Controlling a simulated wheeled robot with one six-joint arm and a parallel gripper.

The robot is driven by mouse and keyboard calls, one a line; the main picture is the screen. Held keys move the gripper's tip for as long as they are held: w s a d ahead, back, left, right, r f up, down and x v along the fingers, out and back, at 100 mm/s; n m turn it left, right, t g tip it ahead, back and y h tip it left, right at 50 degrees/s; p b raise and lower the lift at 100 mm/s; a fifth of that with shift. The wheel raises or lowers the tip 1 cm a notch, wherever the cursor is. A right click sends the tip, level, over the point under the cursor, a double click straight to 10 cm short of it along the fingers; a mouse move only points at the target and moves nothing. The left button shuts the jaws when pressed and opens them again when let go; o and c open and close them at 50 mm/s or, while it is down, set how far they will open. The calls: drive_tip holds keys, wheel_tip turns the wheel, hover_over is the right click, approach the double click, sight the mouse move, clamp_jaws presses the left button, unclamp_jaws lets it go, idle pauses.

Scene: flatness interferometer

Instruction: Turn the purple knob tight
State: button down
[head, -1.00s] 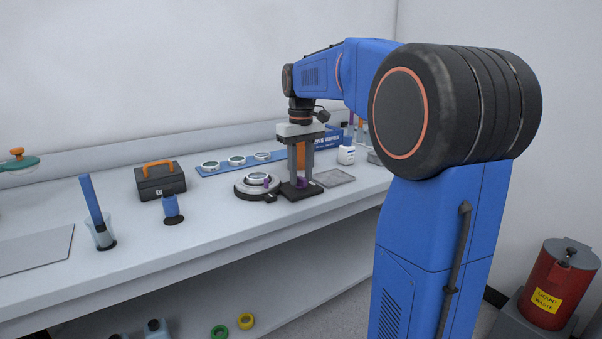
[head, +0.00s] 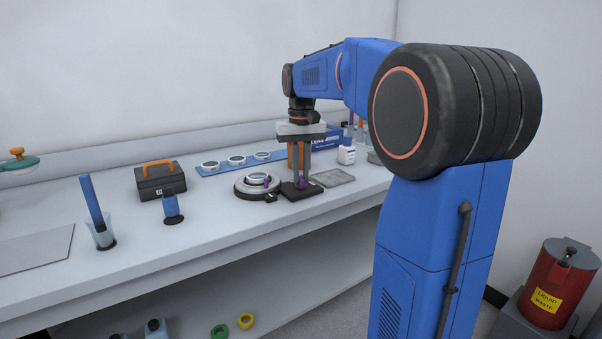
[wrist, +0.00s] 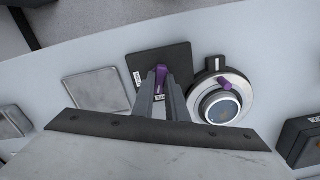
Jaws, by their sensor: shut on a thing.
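The purple knob (wrist: 161,72) sits on a dark square base (wrist: 148,62) in the wrist view; in the head view the knob (head: 301,183) shows low between my fingers. My gripper (wrist: 165,82) points down over the base and is shut on the purple knob, with a finger on either side. The gripper also shows in the head view (head: 301,178). Just beside the base is a round dark stage with a silver ring (wrist: 222,95), a round glass piece on it (wrist: 220,107) and a second, small purple part (wrist: 226,85).
A grey flat plate (wrist: 97,90) lies on the other side of the base. A blue tray (head: 220,169) with several round lenses lies behind.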

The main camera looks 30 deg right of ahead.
sight(301, 177)
drive_tip(key=m, duration=0.6)
drive_tip(key=shift+m, duration=0.3)
drive_tip(key=m, duration=0.6)
drive_tip(key=shift+m, duration=0.3)
drive_tip(key=c, duration=1.8)
unclamp_jaws()
drive_tip(key=shift+o, duration=0.2)
wheel_tip(301, 177, up, 18)
drive_tip(key=shift+f, duration=0.25)
